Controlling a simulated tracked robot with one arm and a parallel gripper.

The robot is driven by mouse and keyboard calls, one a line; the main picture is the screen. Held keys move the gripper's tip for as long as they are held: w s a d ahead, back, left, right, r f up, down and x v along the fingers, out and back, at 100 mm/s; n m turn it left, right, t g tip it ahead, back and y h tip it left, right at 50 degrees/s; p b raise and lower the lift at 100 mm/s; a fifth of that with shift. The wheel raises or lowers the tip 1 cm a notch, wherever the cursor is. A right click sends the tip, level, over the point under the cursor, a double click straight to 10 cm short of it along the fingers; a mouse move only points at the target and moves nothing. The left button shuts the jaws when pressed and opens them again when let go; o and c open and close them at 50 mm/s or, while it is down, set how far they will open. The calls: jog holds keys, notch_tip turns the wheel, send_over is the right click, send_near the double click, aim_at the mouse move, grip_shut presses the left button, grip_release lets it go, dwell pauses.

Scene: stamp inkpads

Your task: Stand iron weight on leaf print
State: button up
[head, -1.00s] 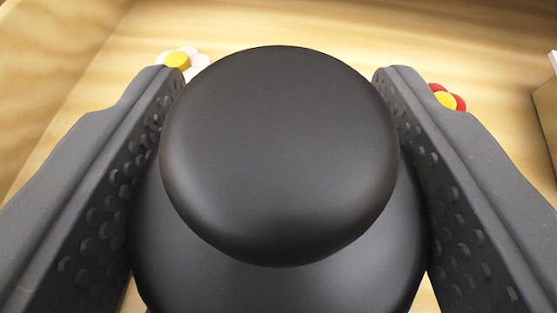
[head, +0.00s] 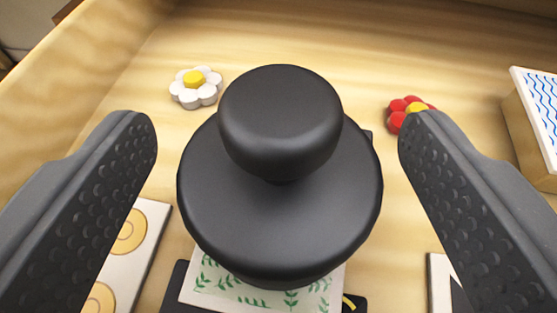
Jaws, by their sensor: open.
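The iron weight (head: 280,215) is a black round body with a knob on top. It stands upright over the leaf print (head: 250,290), a pale sheet with green leaf sprigs that shows along the weight's near side. The rest of the print is hidden beneath the weight. A dark pad or base (head: 175,292) shows under the print's edge. My gripper (head: 277,130) is open, with one finger on each side of the weight and a clear gap to it on both sides.
A white flower (head: 196,98) with a yellow centre and a red flower (head: 397,122) lie behind. A card with tan circles (head: 140,245) is at left, another card (head: 440,285) at lower right. A box with blue wavy lines (head: 545,100) stands at right. A wooden wall (head: 75,75) runs along the left.

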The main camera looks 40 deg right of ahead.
jog(key=p+v, duration=0.1)
jog(key=v, duration=0.8)
jog(key=shift+s+a, duration=0.1)
jog(key=w+a+r+t+y, duration=0.1)
jog(key=w+a+r+y, duration=0.1)
jog(key=w+a+r, duration=0.45)
jog(key=w+a+r+t+y, duration=0.1)
jog(key=w+r+t+y, duration=0.15)
jog(key=r, duration=0.75)
jog(key=a+r+n+y, duration=0.2)
jog(key=r, duration=0.6)
jog(key=a+r+n+y, duration=0.1)
jog(key=a+r, duration=0.2)
jog(key=r, duration=0.5)
jog(key=s+a+r+n+y, duration=0.1)
jog(key=s+r, duration=0.2)
jog(key=r, duration=0.3)
jog(key=s+a+r+n+t+y, duration=0.1)
jog(key=s+r, duration=0.1)
jog(key=r, duration=0.4)
jog(key=s+a+r+n+y, duration=0.1)
jog(key=s+r, duration=0.2)
jog(key=r, duration=0.4)
jog(key=s+r+n+h, duration=0.1)
jog(key=s+r+n, duration=0.1)
jog(key=s+r, duration=1.1)
jog(key=shift+s, duration=0.8)
